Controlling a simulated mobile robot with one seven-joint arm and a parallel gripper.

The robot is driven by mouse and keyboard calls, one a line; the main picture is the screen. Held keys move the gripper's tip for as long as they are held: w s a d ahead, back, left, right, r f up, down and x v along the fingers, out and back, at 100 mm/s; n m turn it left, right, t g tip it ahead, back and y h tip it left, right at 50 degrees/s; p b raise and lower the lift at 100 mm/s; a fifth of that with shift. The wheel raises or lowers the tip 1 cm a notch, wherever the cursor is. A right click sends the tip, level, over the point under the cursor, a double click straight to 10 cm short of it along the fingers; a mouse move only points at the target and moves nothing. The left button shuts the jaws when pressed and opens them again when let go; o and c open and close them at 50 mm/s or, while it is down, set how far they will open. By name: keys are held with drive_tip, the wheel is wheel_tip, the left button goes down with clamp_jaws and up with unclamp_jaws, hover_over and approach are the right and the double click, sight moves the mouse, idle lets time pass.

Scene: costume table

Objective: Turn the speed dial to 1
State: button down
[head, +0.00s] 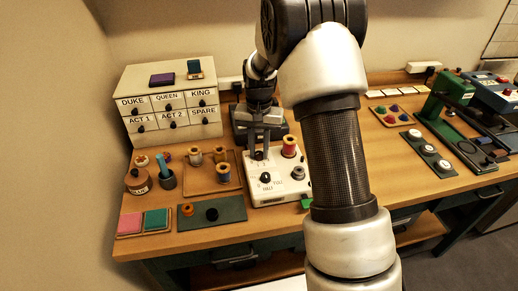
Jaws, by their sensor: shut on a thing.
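A white machine box (282,192) stands on the table near the middle of the head view. It carries a black dial (266,178) with marks and small lettering around it, too small to read surely. My gripper (259,154) points down at the rear left of the box top, behind this black dial. Its fingers are shut on a small knob, taken as the speed dial, which they mostly hide. I cannot read its setting. A red spool (289,147) stands upright on the box, just right of my fingers, and a grey knob (298,173) is in front of it.
A drawer cabinet (170,107) stands at the back left. A wooden tray with spools (223,174), a dark mat (228,209) and ink pads (157,220) lie left of the box. My arm hides the table to the right; a green press (450,88) stands beyond.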

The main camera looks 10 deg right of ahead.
sight(259, 153)
drive_tip(key=n, duration=0.8)
drive_tip(key=shift+n, duration=0.3)
idle(0.6)
drive_tip(key=c, duration=1.5)
unclamp_jaws()
wheel_tip(259, 153, up, 18)
drive_tip(key=shift+f+p, duration=0.2)
drive_tip(key=shift+p, duration=0.45)
